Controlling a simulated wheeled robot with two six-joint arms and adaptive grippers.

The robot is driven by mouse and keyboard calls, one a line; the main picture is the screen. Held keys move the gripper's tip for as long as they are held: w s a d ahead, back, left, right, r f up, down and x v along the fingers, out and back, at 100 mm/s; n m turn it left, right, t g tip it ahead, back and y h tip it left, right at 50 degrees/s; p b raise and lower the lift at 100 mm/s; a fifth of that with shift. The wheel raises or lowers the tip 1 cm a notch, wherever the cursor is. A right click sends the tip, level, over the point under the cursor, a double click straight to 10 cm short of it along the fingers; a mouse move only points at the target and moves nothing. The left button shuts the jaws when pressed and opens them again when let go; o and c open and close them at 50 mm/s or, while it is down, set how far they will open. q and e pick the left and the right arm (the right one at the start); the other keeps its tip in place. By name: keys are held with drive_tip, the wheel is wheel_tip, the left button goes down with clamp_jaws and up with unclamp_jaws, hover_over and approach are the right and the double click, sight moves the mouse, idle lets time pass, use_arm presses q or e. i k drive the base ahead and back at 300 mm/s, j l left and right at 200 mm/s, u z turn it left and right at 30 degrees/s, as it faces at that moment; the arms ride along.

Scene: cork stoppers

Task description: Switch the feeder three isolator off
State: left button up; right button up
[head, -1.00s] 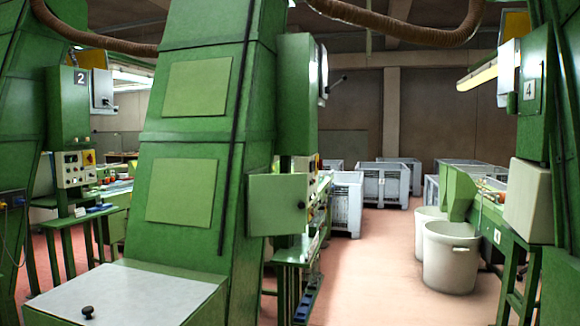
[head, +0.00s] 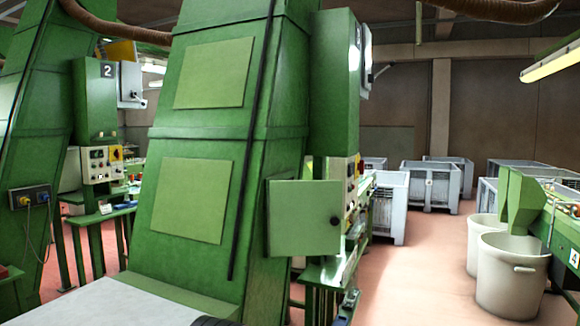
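No label reading three shows. Between the feeder marked 2 (head: 107,71) and the bench marked 4 (head: 574,258) stands a middle green feeder (head: 215,140). On its right side is a green cabinet (head: 334,85) with a narrow control panel (head: 351,182) below it, seen nearly edge-on. A small yellow-and-red switch (head: 359,166) shows on that panel; its position cannot be read. A similar yellow plate with a red switch (head: 116,153) is on feeder 2's panel. Neither of my grippers is in view.
A green box (head: 318,218) with a dark knob juts out before the middle panel. A pale-topped surface (head: 100,305) fills the lower left. White bins (head: 512,275) and grey crates (head: 430,182) stand right. The pink floor (head: 415,275) between is clear.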

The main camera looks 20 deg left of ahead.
sight(360, 168)
drive_tip(key=i+l+u, duration=0.15)
drive_tip(key=i, duration=0.25)
drive_tip(key=i+l+u, duration=0.15)
drive_tip(key=i, duration=0.2)
drive_tip(key=i+l+u, duration=0.1)
drive_tip(key=i+l, duration=0.2)
drive_tip(key=i+j, duration=0.05)
drive_tip(key=i, duration=0.05)
